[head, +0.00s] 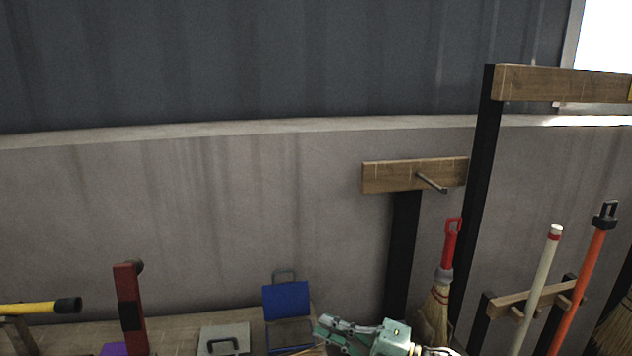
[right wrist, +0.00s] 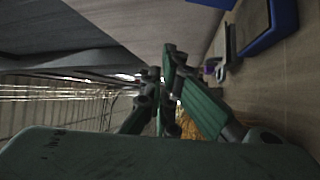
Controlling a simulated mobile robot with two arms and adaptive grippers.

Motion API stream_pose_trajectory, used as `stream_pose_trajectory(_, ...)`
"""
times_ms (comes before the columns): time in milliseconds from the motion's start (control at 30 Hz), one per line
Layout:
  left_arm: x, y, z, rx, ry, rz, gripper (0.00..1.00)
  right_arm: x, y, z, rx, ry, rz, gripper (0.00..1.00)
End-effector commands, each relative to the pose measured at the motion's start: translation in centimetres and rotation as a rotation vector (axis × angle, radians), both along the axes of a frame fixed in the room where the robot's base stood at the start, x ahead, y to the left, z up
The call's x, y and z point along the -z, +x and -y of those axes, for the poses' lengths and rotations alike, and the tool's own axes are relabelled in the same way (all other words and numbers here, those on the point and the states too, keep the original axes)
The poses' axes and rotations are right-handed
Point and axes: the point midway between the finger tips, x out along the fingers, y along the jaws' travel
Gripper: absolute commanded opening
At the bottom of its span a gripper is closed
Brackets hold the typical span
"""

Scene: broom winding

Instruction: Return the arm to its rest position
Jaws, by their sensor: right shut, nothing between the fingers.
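My right gripper (head: 325,328) shows at the bottom middle of the head view, its green fingers pointing left, just right of a blue box. In the right wrist view its fingers (right wrist: 163,80) come together at the middle, with nothing held between them. My left gripper is not in the head view.
An open blue box (head: 287,299) and a grey lidded box (head: 224,338) stand on the bench (head: 180,335). A red tool (head: 129,305) stands left. A wooden rack with a peg (head: 415,175) rises behind the gripper. White (head: 540,280) and orange (head: 585,270) poles lean right.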

Motion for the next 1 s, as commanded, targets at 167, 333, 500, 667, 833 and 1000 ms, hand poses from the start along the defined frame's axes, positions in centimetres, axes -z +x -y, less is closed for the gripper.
stream_pose_trajectory(167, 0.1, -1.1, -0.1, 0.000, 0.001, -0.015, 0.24, 0.2, 0.6, 0.0, 0.210, 0.131, -0.127, 0.00)
stream_pose_trajectory(333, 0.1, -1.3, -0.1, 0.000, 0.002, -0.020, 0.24, 1.7, 0.8, 2.6, 0.475, 0.266, -0.333, 0.00)
stream_pose_trajectory(500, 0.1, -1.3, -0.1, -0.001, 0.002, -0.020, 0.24, 5.2, -1.1, 6.5, 0.729, 0.364, -0.590, 0.00)
stream_pose_trajectory(667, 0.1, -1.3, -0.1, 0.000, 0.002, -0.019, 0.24, 9.6, -5.4, 10.4, 0.948, 0.416, -0.863, 0.00)
stream_pose_trajectory(833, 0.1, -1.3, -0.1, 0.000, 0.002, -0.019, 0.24, 14.2, -12.7, 13.9, 1.157, 0.424, -1.175, 0.00)
stream_pose_trajectory(1000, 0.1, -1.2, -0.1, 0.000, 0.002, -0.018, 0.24, 17.0, -20.7, 15.9, 1.307, 0.391, -1.442, 0.00)
